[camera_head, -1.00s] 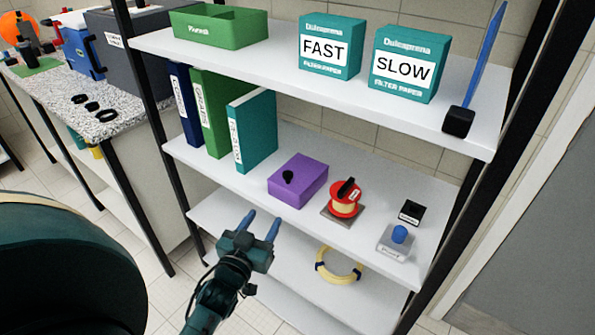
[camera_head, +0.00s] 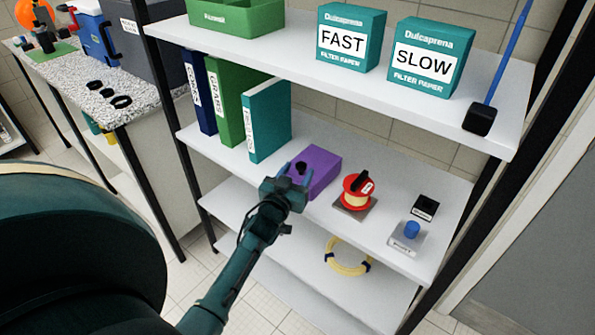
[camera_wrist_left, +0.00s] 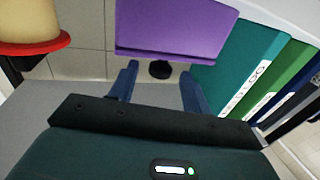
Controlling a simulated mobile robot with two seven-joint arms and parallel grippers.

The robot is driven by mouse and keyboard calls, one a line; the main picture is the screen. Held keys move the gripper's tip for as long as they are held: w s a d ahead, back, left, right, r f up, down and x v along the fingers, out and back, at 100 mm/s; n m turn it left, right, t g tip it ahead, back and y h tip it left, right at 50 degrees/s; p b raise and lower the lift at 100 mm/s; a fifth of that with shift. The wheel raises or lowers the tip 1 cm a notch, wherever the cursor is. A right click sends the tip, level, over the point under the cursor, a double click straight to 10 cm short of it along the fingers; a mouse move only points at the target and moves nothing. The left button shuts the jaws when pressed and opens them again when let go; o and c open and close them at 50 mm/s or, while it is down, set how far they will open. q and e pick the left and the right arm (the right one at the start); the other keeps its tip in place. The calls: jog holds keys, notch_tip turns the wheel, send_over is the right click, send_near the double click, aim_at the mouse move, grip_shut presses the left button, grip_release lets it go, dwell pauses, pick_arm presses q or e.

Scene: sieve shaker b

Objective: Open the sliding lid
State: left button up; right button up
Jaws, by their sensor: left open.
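A purple box (camera_head: 322,168) stands on the middle shelf, and a black knob (camera_head: 301,167) shows on it. In the left wrist view the box (camera_wrist_left: 175,28) is at the top, with the black knob (camera_wrist_left: 160,70) below its edge. My left gripper (camera_head: 294,176) is at the front of the box and hides part of it. In the left wrist view its two blue fingers (camera_wrist_left: 160,86) are apart, one on each side of the knob, with gaps to it. The gripper is open and empty. Which part of the box slides cannot be told. My right gripper is not in view.
A blue button unit (camera_head: 411,230) is farther right. A yellow ring (camera_head: 347,268) lies on the lower shelf.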

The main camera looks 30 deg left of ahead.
pick_arm(q)
jog(key=shift+w+a, duration=0.1)
jog(key=shift+w, duration=0.25)
jog(key=shift+c, duration=0.2)
grip_shut()
